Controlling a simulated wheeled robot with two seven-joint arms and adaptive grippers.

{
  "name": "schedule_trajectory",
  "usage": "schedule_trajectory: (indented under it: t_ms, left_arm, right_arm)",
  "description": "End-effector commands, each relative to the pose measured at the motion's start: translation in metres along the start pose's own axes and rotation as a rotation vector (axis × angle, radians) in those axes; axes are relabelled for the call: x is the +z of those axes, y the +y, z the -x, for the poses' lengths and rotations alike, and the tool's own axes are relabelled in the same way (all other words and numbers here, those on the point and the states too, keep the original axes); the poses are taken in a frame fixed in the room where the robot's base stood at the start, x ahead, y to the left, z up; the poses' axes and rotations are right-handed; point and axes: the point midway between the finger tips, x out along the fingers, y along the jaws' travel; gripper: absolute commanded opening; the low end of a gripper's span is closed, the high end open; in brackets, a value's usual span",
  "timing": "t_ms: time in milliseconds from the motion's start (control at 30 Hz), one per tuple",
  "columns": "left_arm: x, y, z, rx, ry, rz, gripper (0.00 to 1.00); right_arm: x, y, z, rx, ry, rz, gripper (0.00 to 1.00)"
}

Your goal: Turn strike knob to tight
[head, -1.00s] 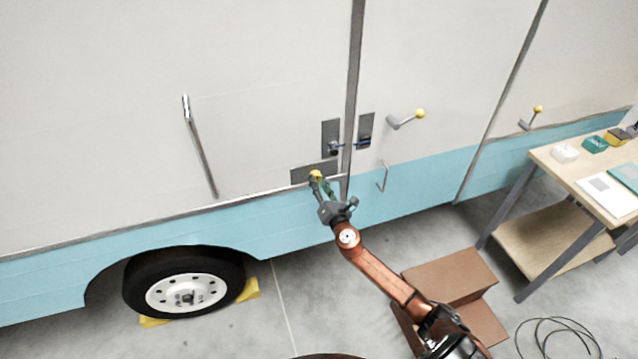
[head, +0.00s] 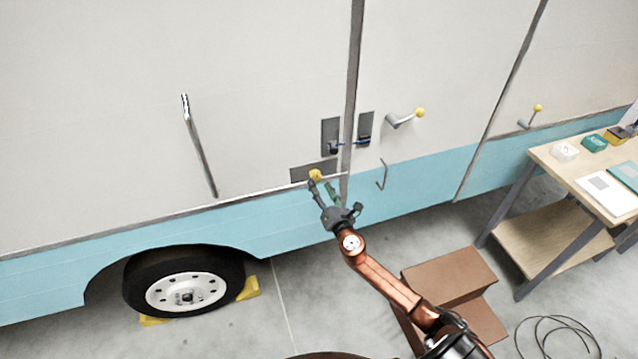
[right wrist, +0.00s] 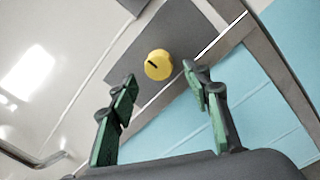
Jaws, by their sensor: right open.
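The strike knob (head: 315,175) is a small yellow round knob on a dark grey plate (head: 300,174) low on the camper's side, left of the vertical door seam. The right wrist view shows the knob (right wrist: 158,64) with a dark pointer mark on its face, directed to the upper left. My right gripper (head: 321,186) is open just below the knob. In the right wrist view its green-padded fingers (right wrist: 158,90) are spread, with the knob beyond the tips and between their lines. Nothing is between the fingers. My left gripper is not in view.
Brown steps (head: 450,275) and a wooden workbench (head: 545,165) stand further right.

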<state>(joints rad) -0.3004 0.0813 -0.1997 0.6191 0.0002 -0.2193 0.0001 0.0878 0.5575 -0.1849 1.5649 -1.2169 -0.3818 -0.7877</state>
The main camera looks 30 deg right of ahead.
Motion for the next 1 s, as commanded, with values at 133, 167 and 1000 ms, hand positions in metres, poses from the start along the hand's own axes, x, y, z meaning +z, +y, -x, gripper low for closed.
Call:
schedule_trajectory:
  t_ms: [133,167,1000]
  left_arm:
    - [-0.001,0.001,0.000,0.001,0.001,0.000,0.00]
    - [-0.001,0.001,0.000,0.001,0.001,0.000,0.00]
    - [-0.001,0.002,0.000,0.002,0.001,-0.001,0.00]
  right_arm:
    - [-0.002,-0.001,0.034,-0.001,0.004,-0.001,0.45]
    - [-0.001,-0.001,0.040,-0.001,0.003,-0.001,0.45]
    - [-0.001,0.000,0.092,0.000,0.001,0.000,0.45]
